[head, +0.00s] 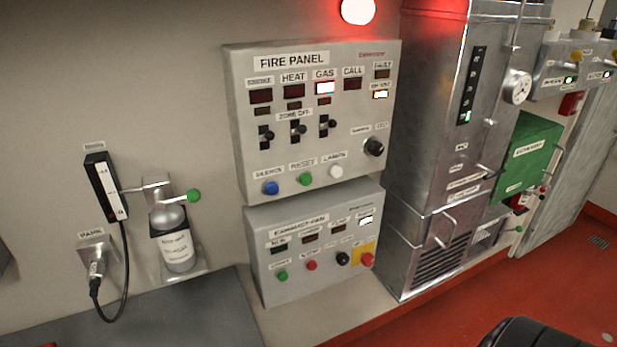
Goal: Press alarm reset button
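The fire panel (345,125) is a grey box on the wall in the middle of the head view. Its green button (305,179), labelled RESET, sits in the bottom row between a blue button (271,187) on the left and a white button (336,171) labelled LAMPS on the right. The GAS window (325,87) is lit white with a red edge, while the SMOKE, HEAT and CALL windows are dark. A small window (380,94) at the panel's right is lit. Neither of my grippers shows in the head view.
A red-lit lamp (358,10) glows above the panel. The exhaust fan panel (313,253), with its own buttons and a red knob, is directly below. A metal cabinet (430,150) stands close on the right. A bottle (177,250) and a corded device (105,187) hang on the left.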

